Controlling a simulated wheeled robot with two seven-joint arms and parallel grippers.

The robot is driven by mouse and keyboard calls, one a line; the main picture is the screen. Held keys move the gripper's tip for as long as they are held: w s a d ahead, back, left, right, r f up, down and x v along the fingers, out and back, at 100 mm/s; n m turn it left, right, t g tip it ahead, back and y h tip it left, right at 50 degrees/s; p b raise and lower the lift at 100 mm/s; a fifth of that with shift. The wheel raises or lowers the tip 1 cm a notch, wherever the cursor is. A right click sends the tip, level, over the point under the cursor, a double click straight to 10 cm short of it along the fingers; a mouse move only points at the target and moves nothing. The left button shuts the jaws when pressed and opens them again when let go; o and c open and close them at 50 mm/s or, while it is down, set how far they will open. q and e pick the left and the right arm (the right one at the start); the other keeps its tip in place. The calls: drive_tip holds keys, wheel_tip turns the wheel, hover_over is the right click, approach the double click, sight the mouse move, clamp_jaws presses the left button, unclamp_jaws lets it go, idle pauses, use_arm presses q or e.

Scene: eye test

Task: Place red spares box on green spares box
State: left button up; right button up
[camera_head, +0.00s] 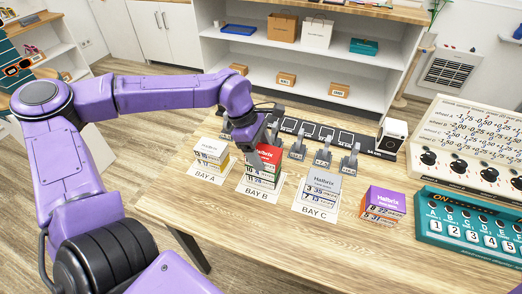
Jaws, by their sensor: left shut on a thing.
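The red spares box (270,153) is at the top of the stack at BAY B, with my left gripper (256,152) shut on it from above and the left. The green spares box (262,183) appears below it in the same stack, with white number labels on its front. Whether the red box is resting on the box below or held just above it, I cannot tell. The gripper hides part of the red box. My right gripper is not in view.
A white-topped stack (211,150) stands at BAY A and a grey-topped stack (322,187) at BAY C. A purple box (385,198) tops a stack to the right. Behind is a dark rack (334,134); a teal switch panel (465,222) is at right. The front table is clear.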

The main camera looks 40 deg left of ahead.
use_arm(q)
drive_tip(key=o, duration=1.1)
drive_tip(key=shift+f, duration=0.1)
drive_tip(key=v, duration=1.2)
drive_tip(key=shift+r, duration=0.2)
